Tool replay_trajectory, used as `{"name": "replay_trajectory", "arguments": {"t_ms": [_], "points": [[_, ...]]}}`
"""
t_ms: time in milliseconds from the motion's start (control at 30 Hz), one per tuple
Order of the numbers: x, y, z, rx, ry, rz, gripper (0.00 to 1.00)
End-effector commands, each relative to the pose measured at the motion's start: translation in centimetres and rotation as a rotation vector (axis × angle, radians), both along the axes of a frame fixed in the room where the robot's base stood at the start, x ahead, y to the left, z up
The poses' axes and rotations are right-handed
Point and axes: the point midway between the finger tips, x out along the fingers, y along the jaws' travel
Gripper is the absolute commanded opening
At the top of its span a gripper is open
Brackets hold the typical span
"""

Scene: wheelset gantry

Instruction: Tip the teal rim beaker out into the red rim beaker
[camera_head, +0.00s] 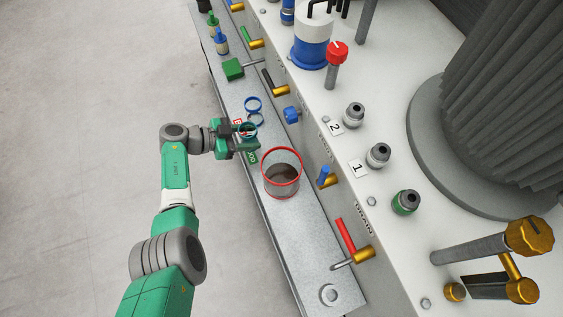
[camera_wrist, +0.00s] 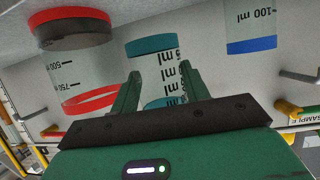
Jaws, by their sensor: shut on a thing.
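The teal rim beaker (camera_head: 246,129) is small and clear, and my gripper (camera_head: 243,138) is shut around it. In the wrist view the teal rim beaker (camera_wrist: 152,68) stands between my two fingers, with black graduation marks and teal bands. Its contents cannot be made out. The larger red rim beaker (camera_head: 281,178) stands on the metal ledge, to the right of and nearer than my gripper, apart from it. It holds some dark material at the bottom. The red rim beaker also shows at the left of the wrist view (camera_wrist: 78,72).
A blue rim beaker (camera_head: 253,104) stands just beyond my gripper on the narrow ledge (camera_head: 300,233). The panel wall beside it carries a blue knob (camera_head: 291,115), a blue-handled valve (camera_head: 325,177) and a red-handled valve (camera_head: 346,237). A green block (camera_head: 233,69) lies farther back. The ledge's near end is mostly clear.

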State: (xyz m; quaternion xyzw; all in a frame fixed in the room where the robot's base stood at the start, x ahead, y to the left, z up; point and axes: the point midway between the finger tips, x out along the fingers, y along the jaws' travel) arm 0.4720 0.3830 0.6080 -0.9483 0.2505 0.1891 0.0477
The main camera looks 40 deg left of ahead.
Motion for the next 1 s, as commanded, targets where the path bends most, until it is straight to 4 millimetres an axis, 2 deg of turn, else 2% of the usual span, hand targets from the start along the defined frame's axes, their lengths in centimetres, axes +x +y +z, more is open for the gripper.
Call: {"name": "replay_trajectory", "arguments": {"t_ms": [100, 400, 933, 1000], "points": [[0.1, 0.0, 2.2, 0.004, -0.002, -0.001, 0.18], [0.0, 0.0, 5.8, 0.002, 0.0, 0.0, 0.18], [0.0, 0.0, 5.9, 0.002, 0.0, -0.001, 0.18], [0.0, -0.5, 7.0, 0.0, 0.001, 0.011, 0.18]]}}
